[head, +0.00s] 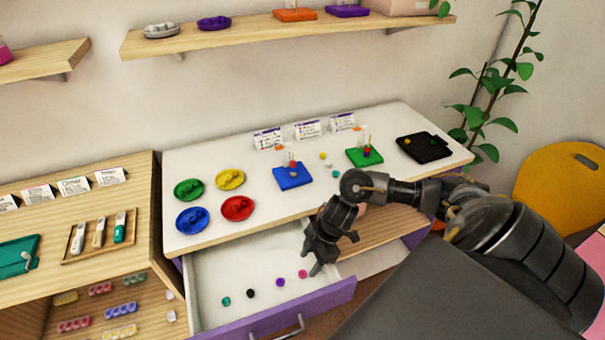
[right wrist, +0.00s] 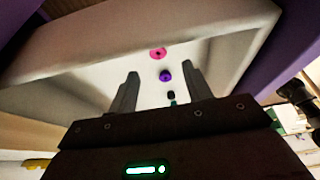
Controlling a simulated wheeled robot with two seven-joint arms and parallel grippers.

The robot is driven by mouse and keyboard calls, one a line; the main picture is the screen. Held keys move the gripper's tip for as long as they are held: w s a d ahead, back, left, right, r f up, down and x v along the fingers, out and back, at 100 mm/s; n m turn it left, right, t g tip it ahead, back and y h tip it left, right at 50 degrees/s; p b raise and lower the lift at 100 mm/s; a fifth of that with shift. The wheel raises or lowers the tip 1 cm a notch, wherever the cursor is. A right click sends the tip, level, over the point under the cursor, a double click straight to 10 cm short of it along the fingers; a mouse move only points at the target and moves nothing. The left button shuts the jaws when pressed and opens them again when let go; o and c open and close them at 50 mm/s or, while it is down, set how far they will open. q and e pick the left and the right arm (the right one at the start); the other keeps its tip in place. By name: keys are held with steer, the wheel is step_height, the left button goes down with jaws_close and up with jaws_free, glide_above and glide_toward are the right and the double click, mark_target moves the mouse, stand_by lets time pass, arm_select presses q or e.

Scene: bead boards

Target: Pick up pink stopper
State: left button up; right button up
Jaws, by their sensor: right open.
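The pink stopper (head: 302,273) lies on the floor of the open drawer, at the right end of a loose row of small stoppers. In the right wrist view the pink stopper (right wrist: 157,53) is ahead, beyond the fingertips and between their lines. My right gripper (head: 314,262) is over the right part of the drawer, close to the pink stopper and apart from it. My left gripper is not in view.
A purple stopper (head: 280,282), a black stopper (head: 250,293) and a teal stopper (head: 226,301) lie in the same drawer (head: 215,268). The drawer's purple front (head: 325,297) is close to my gripper. The white tabletop (head: 270,205) above holds coloured dishes and boards.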

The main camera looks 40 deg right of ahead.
mark_target(305, 273)
steer(key=shift+d+x, duration=0.15)
steer(key=shift+x, duration=1.15)
steer(key=shift+d+x, duration=0.15)
steer(key=shift+x, duration=1.15)
steer(key=shift+f, duration=0.1)
steer(key=c, duration=1)
